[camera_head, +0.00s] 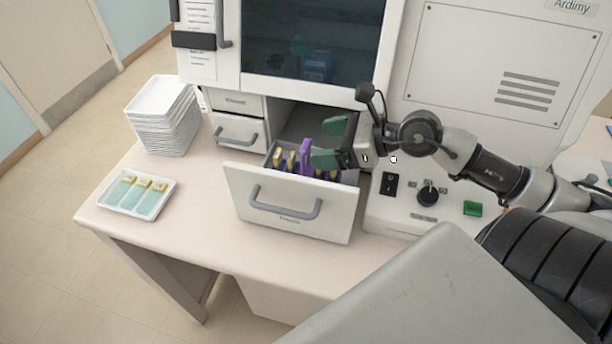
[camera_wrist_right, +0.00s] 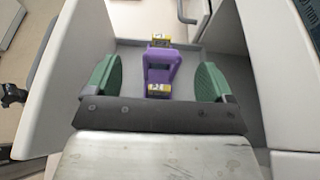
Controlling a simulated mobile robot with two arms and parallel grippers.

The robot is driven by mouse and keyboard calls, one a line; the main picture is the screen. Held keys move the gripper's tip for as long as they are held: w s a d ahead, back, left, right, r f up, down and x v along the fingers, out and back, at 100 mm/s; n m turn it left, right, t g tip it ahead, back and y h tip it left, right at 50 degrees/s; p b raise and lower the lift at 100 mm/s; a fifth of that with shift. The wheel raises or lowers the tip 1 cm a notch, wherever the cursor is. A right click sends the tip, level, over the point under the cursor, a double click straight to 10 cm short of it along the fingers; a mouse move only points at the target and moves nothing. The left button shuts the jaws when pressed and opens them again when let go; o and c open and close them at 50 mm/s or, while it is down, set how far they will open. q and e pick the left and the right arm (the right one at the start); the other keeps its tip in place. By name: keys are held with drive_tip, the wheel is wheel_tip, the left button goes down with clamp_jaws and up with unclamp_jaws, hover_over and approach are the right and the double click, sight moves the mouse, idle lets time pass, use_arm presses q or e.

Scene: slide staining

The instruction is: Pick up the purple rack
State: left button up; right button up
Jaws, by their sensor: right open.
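The purple rack (camera_head: 305,155) stands in the open drawer (camera_head: 289,204) of the white machine, among several yellow-topped pieces. In the right wrist view the purple rack (camera_wrist_right: 160,66) lies between the green fingertips, with yellow labelled pieces at its near and far ends. My right gripper (camera_head: 328,142) is over the drawer with its green fingers spread. In the right wrist view the gripper (camera_wrist_right: 160,82) is open, with a gap on each side of the rack. The left gripper does not show.
A white tray (camera_head: 118,207) with several yellow-topped slides lies at the table's left. A stack of white trays (camera_head: 163,120) stands behind it. A closed drawer (camera_head: 238,131) is left of the open one. A control panel with a black knob (camera_head: 428,196) and green button (camera_head: 473,208) is at right.

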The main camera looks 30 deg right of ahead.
sight(306, 143)
drive_tip(key=x, duration=0.1)
drive_tip(key=p+x, duration=0.1)
drive_tip(key=x, duration=0.1)
drive_tip(key=shift+w+d+p, duration=0.15)
drive_tip(key=shift+w+p, duration=0.15)
drive_tip(key=shift+x, duration=0.95)
drive_tip(key=shift+s+f, duration=0.1)
drive_tip(key=c, duration=1.3)
